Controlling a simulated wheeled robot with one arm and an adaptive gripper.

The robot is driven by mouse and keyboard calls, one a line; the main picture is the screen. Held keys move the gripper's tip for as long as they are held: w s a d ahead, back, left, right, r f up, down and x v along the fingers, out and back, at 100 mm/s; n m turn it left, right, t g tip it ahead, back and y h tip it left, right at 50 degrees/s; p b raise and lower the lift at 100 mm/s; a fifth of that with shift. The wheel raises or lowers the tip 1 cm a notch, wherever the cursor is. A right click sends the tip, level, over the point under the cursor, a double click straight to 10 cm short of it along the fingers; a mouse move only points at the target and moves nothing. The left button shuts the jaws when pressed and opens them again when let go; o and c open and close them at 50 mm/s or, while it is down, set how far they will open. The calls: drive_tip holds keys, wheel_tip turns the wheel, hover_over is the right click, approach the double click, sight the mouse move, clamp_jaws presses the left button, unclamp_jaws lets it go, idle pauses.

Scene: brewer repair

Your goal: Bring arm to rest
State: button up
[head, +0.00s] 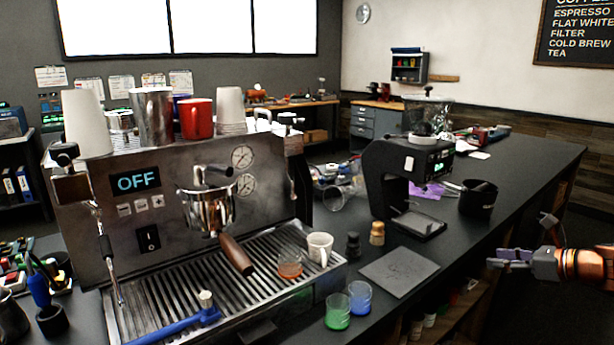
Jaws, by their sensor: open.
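My gripper (507,258) is at the right edge of the head view, at the end of my orange and dark arm. It points left, beside the counter's front edge and over the floor. It is open, with nothing seen between its fingers. It is apart from the counter (500,175) and everything on it. Most of my arm is cut off by the right picture edge.
An espresso machine (170,190) reading OFF, with a portafilter (210,215) fitted, stands left. A grinder (405,175), a black bin (478,197), a grey mat (398,270) and green (338,312) and blue (360,298) cups stand on the counter. Floor right of the counter looks clear.

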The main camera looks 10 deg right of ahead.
drive_tip(key=a+r+n+g+y+p, duration=0.15)
drive_tip(key=a+n+g, duration=0.5)
drive_tip(key=a, duration=1.25)
drive_tip(key=s+a+n+g+p, duration=0.25)
drive_tip(key=s+a+n, duration=0.65)
drive_tip(key=a, duration=0.5)
drive_tip(key=s+a+f+n+g+h, duration=0.2)
drive_tip(key=s+a+n+g+h, duration=0.25)
drive_tip(key=s, duration=0.65)
drive_tip(key=s+d+f+n+h+p, duration=0.1)
drive_tip(key=s+d+n+h+p, duration=0.1)
drive_tip(key=s+n, duration=0.7)
drive_tip(key=s+h, duration=0.1)
drive_tip(key=s, duration=0.3)
drive_tip(key=shift+s+d+f+n+h, duration=0.15)
drive_tip(key=shift+s+f+n+h, duration=0.2)
drive_tip(key=shift+s+n+h, duration=0.05)
